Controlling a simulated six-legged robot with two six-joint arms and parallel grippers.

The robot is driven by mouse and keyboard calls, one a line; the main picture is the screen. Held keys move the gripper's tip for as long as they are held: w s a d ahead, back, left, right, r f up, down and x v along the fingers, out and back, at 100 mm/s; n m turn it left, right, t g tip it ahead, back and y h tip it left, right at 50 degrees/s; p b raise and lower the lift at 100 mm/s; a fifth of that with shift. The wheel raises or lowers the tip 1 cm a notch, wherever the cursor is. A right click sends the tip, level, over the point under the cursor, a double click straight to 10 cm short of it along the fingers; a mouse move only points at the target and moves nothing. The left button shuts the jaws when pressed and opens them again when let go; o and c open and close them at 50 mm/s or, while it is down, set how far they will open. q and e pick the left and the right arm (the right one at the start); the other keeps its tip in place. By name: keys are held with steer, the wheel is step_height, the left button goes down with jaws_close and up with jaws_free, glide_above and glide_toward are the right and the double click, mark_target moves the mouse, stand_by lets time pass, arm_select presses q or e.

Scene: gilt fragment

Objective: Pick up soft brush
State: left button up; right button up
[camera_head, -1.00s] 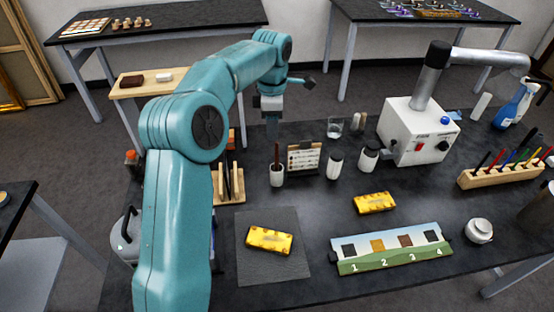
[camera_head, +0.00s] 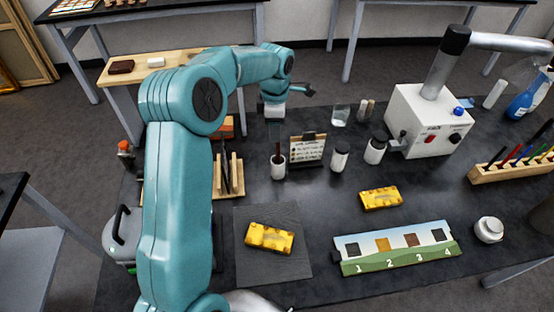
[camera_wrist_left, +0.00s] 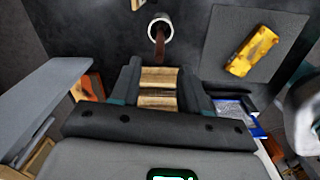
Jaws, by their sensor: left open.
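A dark brown handle, likely the soft brush (camera_head: 278,151), stands in a small white cup (camera_head: 278,170) on the dark bench. In the left wrist view the brown handle (camera_wrist_left: 160,44) leans out of the cup (camera_wrist_left: 160,22), just beyond the fingers. My left gripper (camera_head: 272,116) is behind the cup in the head view, apart from it. In the left wrist view the gripper (camera_wrist_left: 160,72) is open, with light wooden slats visible between its fingers. The brush's bristles cannot be made out. My right gripper is not in view.
A small label stand (camera_head: 308,150) and white jars (camera_head: 339,160) stand right of the cup. A wooden rack (camera_head: 234,190) is to its left. A yellow block (camera_head: 268,238) lies on a grey mat (camera_head: 285,270) in front. A white machine (camera_head: 425,120) stands further right.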

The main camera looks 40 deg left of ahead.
arm_select(q)
steer(key=shift+w+d+f, duration=0.1)
steer(key=shift+f, duration=0.85)
steer(key=shift+w+d+f+b, duration=0.2)
steer(key=shift+f+b, duration=0.15)
steer(key=shift+b, duration=0.05)
steer(key=b, duration=0.3)
glide_above(278, 162)
steer(key=f, duration=0.4)
steer(key=shift+w+a+f, duration=0.15)
steer(key=shift+a+f, duration=0.1)
steer(key=shift+f, duration=0.15)
steer(key=shift+w+d+f, duration=0.1)
steer(key=shift+w, duration=0.05)
steer(key=shift+c, duration=0.3)
steer(key=shift+s+r, duration=0.2)
steer(key=shift+s, duration=0.05)
steer(key=c, duration=0.5)
jaws_close()
steer(key=shift+w, duration=0.15)
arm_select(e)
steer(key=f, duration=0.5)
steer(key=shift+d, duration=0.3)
